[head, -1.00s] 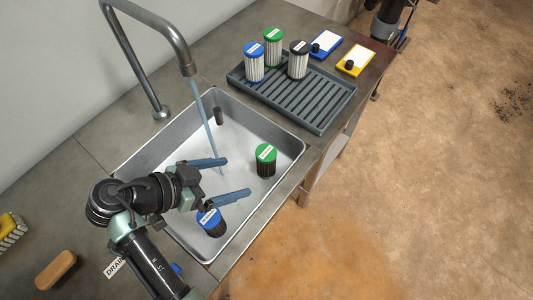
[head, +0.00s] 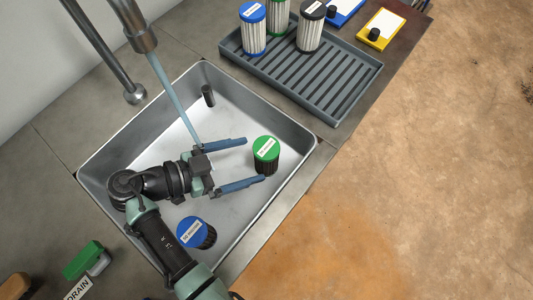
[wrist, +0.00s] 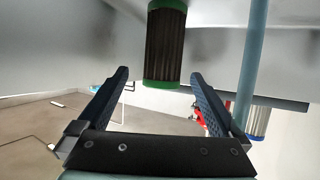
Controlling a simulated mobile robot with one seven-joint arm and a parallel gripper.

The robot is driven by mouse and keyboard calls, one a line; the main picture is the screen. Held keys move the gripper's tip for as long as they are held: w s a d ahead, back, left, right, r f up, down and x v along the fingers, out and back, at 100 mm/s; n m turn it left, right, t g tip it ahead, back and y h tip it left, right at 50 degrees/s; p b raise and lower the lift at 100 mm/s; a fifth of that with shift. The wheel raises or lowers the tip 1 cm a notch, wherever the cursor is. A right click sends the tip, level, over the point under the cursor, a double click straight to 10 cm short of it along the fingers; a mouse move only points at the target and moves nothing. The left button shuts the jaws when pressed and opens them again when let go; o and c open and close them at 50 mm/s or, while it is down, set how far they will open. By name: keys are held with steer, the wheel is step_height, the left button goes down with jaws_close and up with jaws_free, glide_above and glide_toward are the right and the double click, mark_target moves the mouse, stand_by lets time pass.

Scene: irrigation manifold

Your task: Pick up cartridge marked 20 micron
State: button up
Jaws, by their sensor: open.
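A dark pleated cartridge with a green cap (head: 266,150) stands in the sink; its label is too small to read. A second dark cartridge with a blue cap (head: 197,232) is in the sink nearer the front, and its label seems to read 50 micron. My gripper (head: 254,160) is open and empty, its fingertips close to the green-capped cartridge's left side. In the wrist view the green-capped cartridge (wrist: 165,48) appears centred ahead, between the lines of the two fingers. I cannot tell whether the tips touch it.
Water runs from the tap (head: 140,38) into the sink (head: 86,180), left of the gripper. A ridged tray (head: 345,88) behind holds white cartridges with blue (head: 253,30), green (head: 277,18) and black (head: 311,30) caps. A yellow device (head: 380,30) lies beyond it.

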mark_target(277, 151)
steer(key=x, duration=0.9)
steer(key=shift+w+a+f, duration=0.1)
steer(key=shift+w+f, duration=0.1)
steer(key=shift+f, duration=0.05)
steer(key=shift+c, duration=0.3)
steer(key=c, duration=1.4)
